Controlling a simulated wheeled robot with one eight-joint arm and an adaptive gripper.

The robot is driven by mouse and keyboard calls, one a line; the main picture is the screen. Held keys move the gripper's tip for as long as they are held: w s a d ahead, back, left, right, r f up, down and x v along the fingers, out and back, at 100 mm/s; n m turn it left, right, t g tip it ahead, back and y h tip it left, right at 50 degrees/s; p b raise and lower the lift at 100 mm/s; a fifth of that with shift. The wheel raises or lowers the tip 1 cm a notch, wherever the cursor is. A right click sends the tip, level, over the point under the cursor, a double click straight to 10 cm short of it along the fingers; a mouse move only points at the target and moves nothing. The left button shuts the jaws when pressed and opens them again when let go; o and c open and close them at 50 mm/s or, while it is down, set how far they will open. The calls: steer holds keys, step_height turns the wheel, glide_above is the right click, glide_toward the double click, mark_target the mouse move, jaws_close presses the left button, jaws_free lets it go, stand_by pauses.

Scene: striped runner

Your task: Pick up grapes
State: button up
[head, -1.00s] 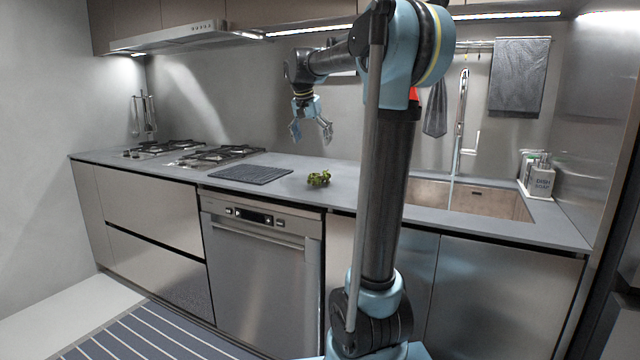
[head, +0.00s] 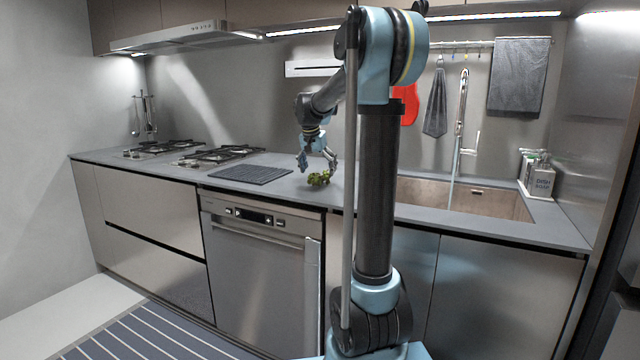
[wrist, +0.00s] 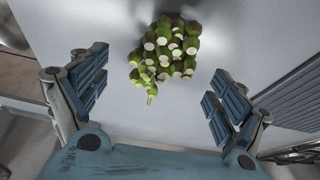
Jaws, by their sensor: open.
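A bunch of green grapes (head: 318,179) lies on the grey counter, to the right of the dark ribbed mat. My gripper (head: 317,168) is open just above the grapes, its fingers pointing down. In the wrist view the grapes (wrist: 165,52) sit ahead of the gap between my two blue-padded fingers (wrist: 158,92), with their stem end toward me. Neither finger appears to touch them.
The dark ribbed mat (head: 250,174) lies left of the grapes, with the gas hob (head: 218,155) beyond it. The counter's front edge is close to the grapes.

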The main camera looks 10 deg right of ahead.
mark_target(319, 173)
steer(key=x, duration=0.4)
steer(key=c, duration=1.3)
steer(key=shift+r, duration=0.1)
steer(key=shift+c, duration=0.2)
step_height(319, 173, up, 10)
steer(key=shift+f, duration=0.1)
